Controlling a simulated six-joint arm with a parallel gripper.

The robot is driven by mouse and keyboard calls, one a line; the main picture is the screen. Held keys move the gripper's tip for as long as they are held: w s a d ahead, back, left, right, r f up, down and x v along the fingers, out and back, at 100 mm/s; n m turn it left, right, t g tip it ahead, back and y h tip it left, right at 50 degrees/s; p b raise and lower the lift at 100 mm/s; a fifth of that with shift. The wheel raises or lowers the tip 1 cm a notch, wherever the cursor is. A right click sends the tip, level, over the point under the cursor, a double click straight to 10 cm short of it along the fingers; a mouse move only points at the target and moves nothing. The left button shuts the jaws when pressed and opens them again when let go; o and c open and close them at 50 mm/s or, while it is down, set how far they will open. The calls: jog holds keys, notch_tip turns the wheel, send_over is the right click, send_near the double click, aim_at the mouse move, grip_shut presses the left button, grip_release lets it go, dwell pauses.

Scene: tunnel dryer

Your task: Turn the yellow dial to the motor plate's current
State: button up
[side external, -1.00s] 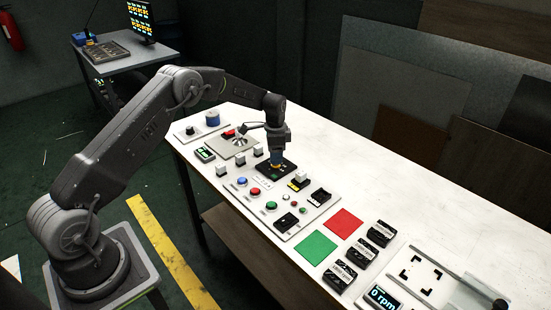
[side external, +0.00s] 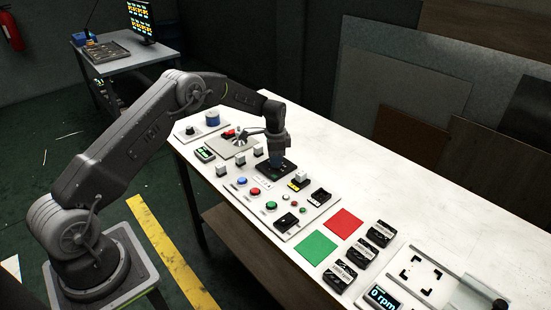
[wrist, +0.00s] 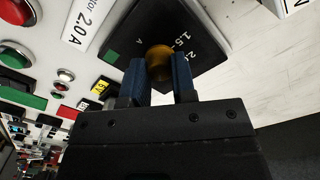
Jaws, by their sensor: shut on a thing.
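The yellow dial (wrist: 159,62) sits on a black square unit (wrist: 120,38) with white scale marks. Numbers near 1.5 and 2 can be read to the right of the dial in the wrist view; the pointer is hidden or too small to tell. My gripper (wrist: 160,80) points down at the dial, its blue fingers shut on it from both sides. In the side view my gripper (side external: 275,160) is over the black unit (side external: 284,172) and hides the dial. A white plate (wrist: 85,25) beside the unit reads 2.0 A, the rest of its text partly cut off.
A red button (wrist: 18,12), a green button (wrist: 14,55) and small lamps lie beside the unit on the white panel. A red square (side external: 344,223) and a green square (side external: 315,247) lie to the right. The white tabletop behind is clear.

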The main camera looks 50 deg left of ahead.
jog(key=shift+n, duration=0.4)
jog(key=shift+c, duration=0.3)
jog(key=n, duration=1.3)
jog(key=shift+n, duration=1.9)
jog(key=o, duration=0.9)
jog(key=shift+o, duration=0.2)
